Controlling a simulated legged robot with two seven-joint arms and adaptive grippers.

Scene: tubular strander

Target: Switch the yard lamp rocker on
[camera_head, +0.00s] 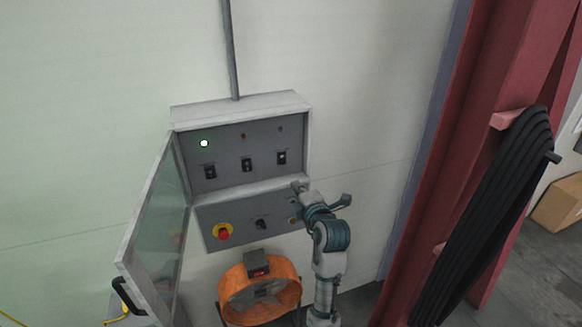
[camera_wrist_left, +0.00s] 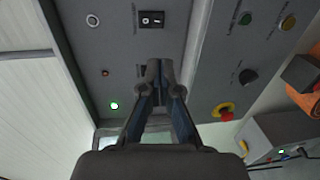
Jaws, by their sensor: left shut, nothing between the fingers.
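An open grey control box (camera_head: 178,118) on the wall holds a row of three black-and-white rockers: left (camera_head: 210,171), middle (camera_head: 247,164) and right (camera_head: 281,157). Their labels are too small to read, so I cannot tell which is the yard lamp rocker. The left lamp (camera_head: 204,143) glows green; the other two look unlit. My left gripper (camera_head: 299,187) is shut and empty, in front of the box's lower right part. In the wrist view the right rocker (camera_wrist_left: 151,19) is clear, while the shut fingers (camera_wrist_left: 159,66) cover most of the middle one and hide the left one.
The lower panel carries a red button (camera_head: 223,233) on yellow, a black knob (camera_head: 261,224) and smaller buttons. The glazed door (camera_head: 150,235) stands open at left. An orange fan (camera_head: 235,298) stands below. A red column (camera_head: 465,160) with black hose (camera_head: 490,220) is at right.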

